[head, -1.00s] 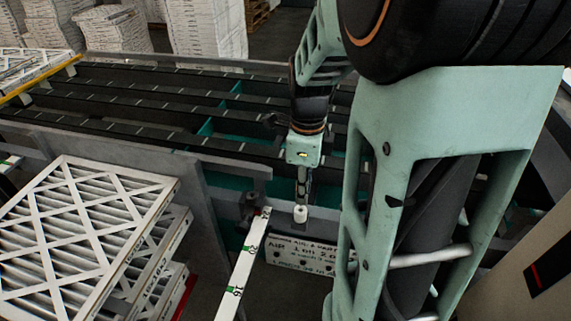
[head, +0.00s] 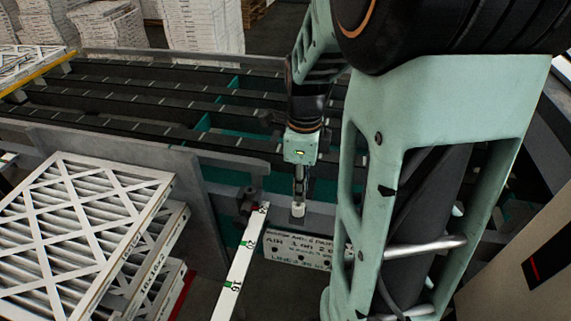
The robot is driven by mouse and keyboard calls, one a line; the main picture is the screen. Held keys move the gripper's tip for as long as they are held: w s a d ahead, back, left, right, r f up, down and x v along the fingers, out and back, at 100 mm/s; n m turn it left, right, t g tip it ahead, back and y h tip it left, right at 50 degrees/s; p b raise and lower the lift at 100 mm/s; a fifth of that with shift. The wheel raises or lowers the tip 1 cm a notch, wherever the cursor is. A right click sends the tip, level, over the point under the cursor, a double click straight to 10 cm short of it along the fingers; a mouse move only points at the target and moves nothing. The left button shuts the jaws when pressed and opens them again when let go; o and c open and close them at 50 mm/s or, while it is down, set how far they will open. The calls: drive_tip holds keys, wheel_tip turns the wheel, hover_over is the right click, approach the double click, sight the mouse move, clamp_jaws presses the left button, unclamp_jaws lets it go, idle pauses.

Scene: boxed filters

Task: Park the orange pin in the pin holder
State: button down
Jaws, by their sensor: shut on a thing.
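My gripper (head: 298,208) points down from the green wrist, near the middle of the head view. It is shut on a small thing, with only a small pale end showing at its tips. I cannot make out any orange there, so the orange pin cannot be picked out. A white lettered panel (head: 297,256) with a few dark round spots lies just below the gripper in the picture. I cannot tell whether it is the pin holder. The gripper tips appear apart from this panel. My arm hides the panel's right end.
A white measuring bar (head: 240,262) with green marks runs toward the front, left of the panel. Stacked pleated filters (head: 75,235) stand at the left. A dark slatted conveyor (head: 160,105) lies behind a grey rail. White stacks (head: 205,30) stand at the back.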

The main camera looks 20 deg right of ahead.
drive_tip(key=shift+f+b, duration=1.15)
drive_tip(key=shift+f, duration=0.6)
drive_tip(key=c, duration=1.7)
unclamp_jaws()
drive_tip(key=shift+c, duration=0.2)
drive_tip(key=shift+r, duration=0.1)
wheel_tip(320, 180, up, 12)
